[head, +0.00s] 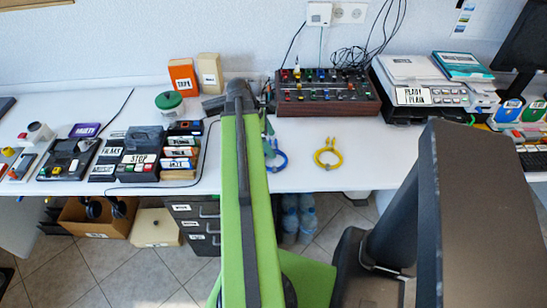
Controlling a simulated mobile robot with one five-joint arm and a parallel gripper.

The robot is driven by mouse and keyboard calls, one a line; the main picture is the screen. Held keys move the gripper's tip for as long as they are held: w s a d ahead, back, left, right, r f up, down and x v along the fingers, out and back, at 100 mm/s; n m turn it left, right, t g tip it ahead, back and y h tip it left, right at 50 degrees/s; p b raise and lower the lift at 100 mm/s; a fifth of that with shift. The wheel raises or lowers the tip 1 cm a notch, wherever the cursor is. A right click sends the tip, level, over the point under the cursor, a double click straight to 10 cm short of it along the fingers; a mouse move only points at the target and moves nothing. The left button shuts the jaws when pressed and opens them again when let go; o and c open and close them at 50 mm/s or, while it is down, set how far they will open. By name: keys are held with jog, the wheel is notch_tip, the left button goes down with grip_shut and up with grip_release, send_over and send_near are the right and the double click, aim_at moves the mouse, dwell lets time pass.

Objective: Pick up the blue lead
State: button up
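The blue lead (283,163) lies coiled on the white desk, near its front edge, just right of my raised green arm. My arm hides part of the desk to its left. A yellow lead (328,165) lies coiled a little further right, apart from the blue one. My arm rises through the middle of the view to a dark joint over the desk's back. I cannot make out my gripper's fingers; they are hidden or out of view.
A wooden-sided mixer (327,108) with coloured knobs stands behind the leads. Boxes and labelled cases (142,145) fill the desk's left. A printer (412,96) stands at the right. A large black panel (485,210) blocks the right foreground. Bottles (299,215) stand under the desk.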

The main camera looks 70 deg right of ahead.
jog(key=c, duration=1.3)
jog(key=shift+r, duration=0.15)
